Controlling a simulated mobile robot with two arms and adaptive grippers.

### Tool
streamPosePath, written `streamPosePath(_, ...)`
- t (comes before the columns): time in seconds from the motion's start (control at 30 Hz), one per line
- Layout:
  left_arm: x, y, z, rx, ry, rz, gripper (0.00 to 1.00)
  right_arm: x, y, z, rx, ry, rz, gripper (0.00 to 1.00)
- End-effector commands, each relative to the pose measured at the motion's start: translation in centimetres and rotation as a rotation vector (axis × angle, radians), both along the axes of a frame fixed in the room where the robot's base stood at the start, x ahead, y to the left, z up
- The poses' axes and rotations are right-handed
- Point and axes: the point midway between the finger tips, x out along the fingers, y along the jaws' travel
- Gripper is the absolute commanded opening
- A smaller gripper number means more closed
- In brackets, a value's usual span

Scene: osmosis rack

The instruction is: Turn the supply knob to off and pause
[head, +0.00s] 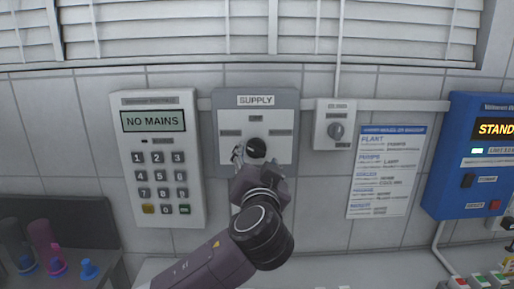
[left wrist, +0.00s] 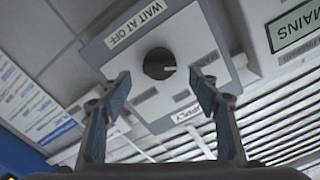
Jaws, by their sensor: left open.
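The supply panel (head: 288,102) is a grey box on the wall with a pale plate marked SUPPLY. Its round black knob (head: 257,147) is partly hidden by my left gripper (head: 256,156) in the head view. The plate also bears a WAIT AT OFF label (left wrist: 138,21) there. My left gripper (left wrist: 162,80) is open, its fingers spread either side of the knob in view; contact is not visible. My right gripper is out of view.
A keypad unit (head: 158,180) reading NO MAINS is left of the panel. A blue unit (head: 466,185) is at far right. Coloured connectors (head: 57,266) sit lower left.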

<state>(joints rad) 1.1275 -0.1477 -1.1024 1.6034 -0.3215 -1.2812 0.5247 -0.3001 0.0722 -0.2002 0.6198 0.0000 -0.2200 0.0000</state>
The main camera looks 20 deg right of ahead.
Motion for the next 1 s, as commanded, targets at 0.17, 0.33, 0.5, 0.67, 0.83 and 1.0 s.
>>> streamPosePath(0.17, 2.4, -0.7, 0.3, 0.002, 0.0, 0.001, 0.56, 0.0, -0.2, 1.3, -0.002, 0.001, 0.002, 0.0)
streamPosePath(0.33, 3.8, -1.1, 0.2, 0.001, 0.0, 0.0, 0.56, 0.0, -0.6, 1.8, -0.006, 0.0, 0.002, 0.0)
streamPosePath(0.5, 4.4, -1.3, 0.0, 0.0, 0.0, -0.001, 0.56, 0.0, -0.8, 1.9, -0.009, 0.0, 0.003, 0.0)
streamPosePath(0.67, 4.5, -1.4, 0.0, -0.001, 0.0, -0.001, 0.56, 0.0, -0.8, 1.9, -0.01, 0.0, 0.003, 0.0)
streamPosePath(0.83, 4.5, -1.3, 0.0, 0.0, 0.0, -0.001, 0.48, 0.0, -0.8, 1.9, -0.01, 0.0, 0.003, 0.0)
streamPosePath(1.0, 4.5, -1.3, 0.0, 0.0, 0.0, -0.001, 0.29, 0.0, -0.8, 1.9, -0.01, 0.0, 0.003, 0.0)
